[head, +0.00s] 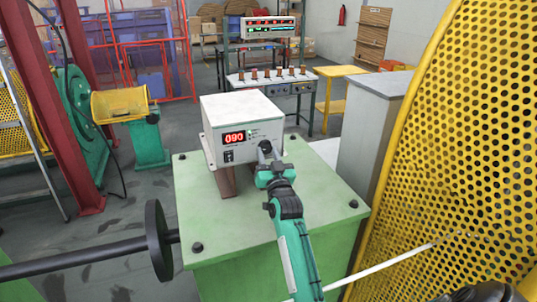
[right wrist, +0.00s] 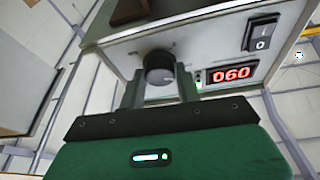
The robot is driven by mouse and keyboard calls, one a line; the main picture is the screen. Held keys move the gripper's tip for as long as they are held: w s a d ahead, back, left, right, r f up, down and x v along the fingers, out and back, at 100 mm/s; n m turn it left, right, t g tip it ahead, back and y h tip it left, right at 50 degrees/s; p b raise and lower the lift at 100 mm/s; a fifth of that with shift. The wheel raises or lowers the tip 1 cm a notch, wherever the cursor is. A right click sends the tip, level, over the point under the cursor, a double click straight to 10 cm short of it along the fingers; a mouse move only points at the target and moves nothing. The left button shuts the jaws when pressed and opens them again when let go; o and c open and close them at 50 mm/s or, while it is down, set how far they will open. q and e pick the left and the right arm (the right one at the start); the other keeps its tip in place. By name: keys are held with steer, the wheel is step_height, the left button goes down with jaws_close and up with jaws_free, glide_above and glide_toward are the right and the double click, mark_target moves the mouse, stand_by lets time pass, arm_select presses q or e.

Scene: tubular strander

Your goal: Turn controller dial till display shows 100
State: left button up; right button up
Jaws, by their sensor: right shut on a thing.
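The controller (head: 242,120) is a pale box on the green cabinet top, with a red digital display (head: 235,138) that reads 090. In the right wrist view the box is upside down, so the display (right wrist: 231,74) looks like 060. The dial (right wrist: 158,68) is a dark round knob on the controller's front. My right gripper (head: 266,156) is at the front face, its two fingers on either side of the dial and shut on it. In the head view the gripper mostly hides the dial. My left gripper is not in view.
A rocker switch (right wrist: 262,32) sits close to the display. The green cabinet (head: 200,225) under the controller has bare top around it. A yellow perforated guard (head: 460,140) stands close on the right. A dark shaft with a disc (head: 158,240) is at the lower left.

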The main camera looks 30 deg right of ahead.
steer(key=shift+m+h, duration=0.4)
steer(key=shift+m, duration=0.2)
steer(key=o, duration=1)
steer(key=shift+s+f, duration=0.1)
steer(key=shift+s+a+f, duration=0.15)
steer(key=shift+s, duration=0.15)
steer(key=shift+r+b+v, duration=0.15)
steer(key=shift+b+v, duration=1.1)
steer(key=shift+v, duration=2)
steer(key=shift+r+b+v, duration=0.1)
steer(key=shift+b+v, duration=1.1)
steer(key=shift+v, duration=2.05)
